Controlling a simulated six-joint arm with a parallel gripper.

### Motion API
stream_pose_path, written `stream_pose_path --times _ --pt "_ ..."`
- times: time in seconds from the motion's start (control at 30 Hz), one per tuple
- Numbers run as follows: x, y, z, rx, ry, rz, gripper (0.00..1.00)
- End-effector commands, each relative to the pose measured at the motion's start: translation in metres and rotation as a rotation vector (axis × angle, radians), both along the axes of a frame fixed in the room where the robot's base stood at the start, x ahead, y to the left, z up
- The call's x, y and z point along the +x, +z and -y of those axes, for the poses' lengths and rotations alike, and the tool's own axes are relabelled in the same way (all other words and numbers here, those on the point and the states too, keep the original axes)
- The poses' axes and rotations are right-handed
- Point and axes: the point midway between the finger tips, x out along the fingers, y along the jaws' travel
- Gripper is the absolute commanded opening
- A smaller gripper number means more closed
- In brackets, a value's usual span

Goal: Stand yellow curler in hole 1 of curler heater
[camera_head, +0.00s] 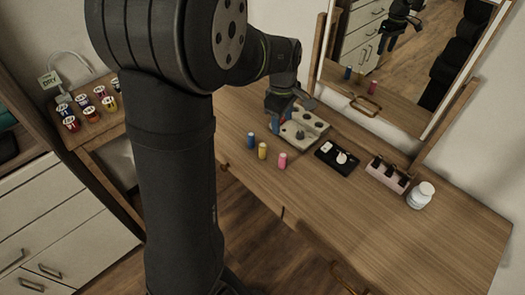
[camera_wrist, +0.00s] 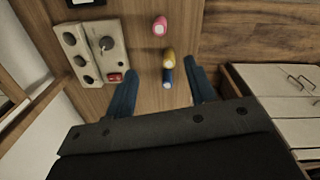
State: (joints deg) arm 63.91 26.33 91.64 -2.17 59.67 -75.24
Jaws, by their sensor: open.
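The yellow curler (camera_head: 262,151) stands upright on the table between a blue curler (camera_head: 251,141) and a pink curler (camera_head: 282,160). In the wrist view the yellow curler (camera_wrist: 168,60) shows just beyond the blue curler (camera_wrist: 167,77), with the pink curler (camera_wrist: 160,26) farther up. The curler heater (camera_head: 312,121) is a pale block behind the curlers; in the wrist view it (camera_wrist: 70,40) has several dark round holes and a red switch. I cannot read any hole number. My gripper (camera_wrist: 164,72) is open and empty, above the table, its blue fingers to either side of the blue and yellow curlers in view.
A black tray (camera_head: 336,158) with a white item lies right of the heater. Beyond it are a pink holder (camera_head: 387,176) with dark bottles and a white jar (camera_head: 420,195). A mirror (camera_head: 405,60) stands behind. The table's right part is clear.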

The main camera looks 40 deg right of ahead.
Motion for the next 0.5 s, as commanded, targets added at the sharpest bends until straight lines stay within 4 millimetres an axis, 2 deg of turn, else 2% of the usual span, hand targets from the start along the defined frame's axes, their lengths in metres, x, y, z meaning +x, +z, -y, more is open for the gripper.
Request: stream_pose_path --times 0.3,0.5 --pt "0.029 -0.001 -0.041 -0.184 0.848 -0.112 0.50" --pt "0.043 -0.001 -0.064 -0.274 1.308 -0.208 0.50"
